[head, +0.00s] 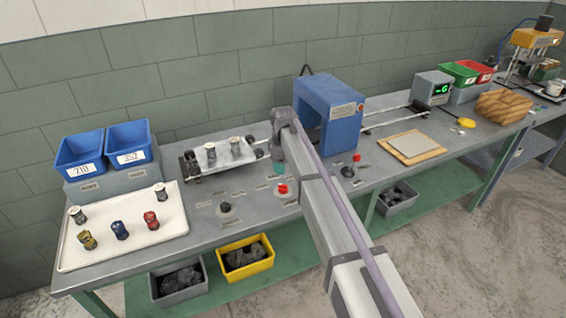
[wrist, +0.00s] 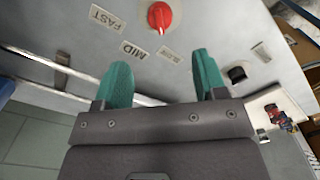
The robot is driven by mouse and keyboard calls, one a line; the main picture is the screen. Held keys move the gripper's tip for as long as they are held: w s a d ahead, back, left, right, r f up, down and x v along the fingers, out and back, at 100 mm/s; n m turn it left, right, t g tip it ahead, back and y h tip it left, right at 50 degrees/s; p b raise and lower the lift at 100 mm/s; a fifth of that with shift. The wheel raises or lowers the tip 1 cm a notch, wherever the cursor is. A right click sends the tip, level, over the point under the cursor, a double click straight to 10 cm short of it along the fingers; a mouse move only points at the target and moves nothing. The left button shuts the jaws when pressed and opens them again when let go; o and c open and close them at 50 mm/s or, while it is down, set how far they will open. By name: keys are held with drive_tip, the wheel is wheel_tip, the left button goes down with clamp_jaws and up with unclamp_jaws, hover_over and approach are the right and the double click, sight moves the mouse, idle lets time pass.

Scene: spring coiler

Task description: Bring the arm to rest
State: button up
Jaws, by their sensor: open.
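My arm (head: 335,225) reaches out over the bench from the lower right in the head view. My gripper (head: 277,175) is at its far end, above the bench by a red knob (head: 282,189); only a little of its teal fingers shows there. In the wrist view my gripper (wrist: 162,72) has its two teal fingers apart with nothing between them. The red knob (wrist: 160,15) lies ahead of the fingers, apart from them, by labels reading FAST and MID and a third, hard to read.
A white tray (head: 75,256) with several spools is at left, by two blue bins (head: 103,148). A rail carriage holds spools on a light plate (head: 222,153). A blue arch housing (head: 328,112) stands close behind my arm. A black knob (head: 225,207) is left of the red one.

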drive_tip(key=s+d+m, duration=0.7)
drive_tip(key=s+d, duration=0.4)
drive_tip(key=s, duration=0.5)
drive_tip(key=s+d+m, duration=0.8)
drive_tip(key=s+d, duration=0.3)
drive_tip(key=s, duration=0.6)
drive_tip(key=shift+d, duration=0.3)
drive_tip(key=shift+w, duration=0.1)
